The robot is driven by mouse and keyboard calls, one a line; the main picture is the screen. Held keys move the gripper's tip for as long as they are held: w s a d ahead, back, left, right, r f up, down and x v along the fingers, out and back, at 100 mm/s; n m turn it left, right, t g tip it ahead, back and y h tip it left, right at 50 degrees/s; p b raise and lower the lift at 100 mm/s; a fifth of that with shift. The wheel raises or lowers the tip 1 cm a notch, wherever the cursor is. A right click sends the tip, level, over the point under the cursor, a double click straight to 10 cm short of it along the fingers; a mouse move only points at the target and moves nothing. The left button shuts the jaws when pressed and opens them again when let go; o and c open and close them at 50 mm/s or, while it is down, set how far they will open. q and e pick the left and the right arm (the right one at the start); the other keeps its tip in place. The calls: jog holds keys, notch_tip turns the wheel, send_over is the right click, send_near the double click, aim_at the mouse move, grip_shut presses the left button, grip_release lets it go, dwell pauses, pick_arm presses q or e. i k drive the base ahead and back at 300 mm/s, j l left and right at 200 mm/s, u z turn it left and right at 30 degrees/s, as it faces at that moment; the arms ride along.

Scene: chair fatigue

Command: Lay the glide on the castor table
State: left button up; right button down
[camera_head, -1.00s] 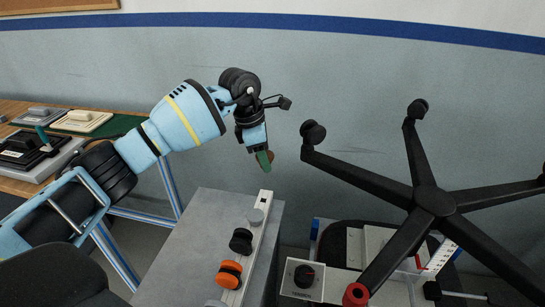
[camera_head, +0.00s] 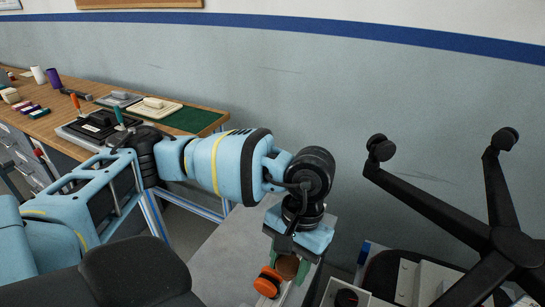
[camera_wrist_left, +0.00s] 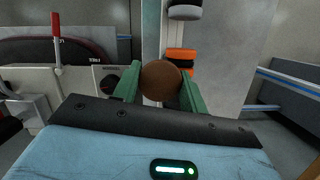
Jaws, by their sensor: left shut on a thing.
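The glide is a brown disc (camera_wrist_left: 161,82) held between the green fingers of my left gripper (camera_wrist_left: 160,88) in the left wrist view. It also shows at the fingertips in the head view (camera_head: 287,267), partly hidden by the gripper. My left gripper (camera_head: 286,268) points down over the castor table (camera_head: 222,262), a grey-topped table. An orange castor (camera_head: 268,282) on the table's white strip is just left of the fingers. Whether the glide touches the table cannot be told. My right gripper is out of view.
The orange castor (camera_wrist_left: 181,56) and a pale castor (camera_wrist_left: 184,12) sit on the strip near the glide. An upturned black chair base (camera_head: 510,244) stands at right. A wooden bench (camera_head: 180,103) with blocks and tools is at back left. The table's left part is bare.

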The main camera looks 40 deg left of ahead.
aim_at(235, 250)
jog(key=i+l+u, duration=0.1)
jog(key=u, duration=0.25)
jog(key=l+u, duration=0.25)
jog(key=u, duration=0.15)
jog(key=l+u, duration=0.2)
jog(key=u, duration=0.15)
jog(key=i, duration=0.05)
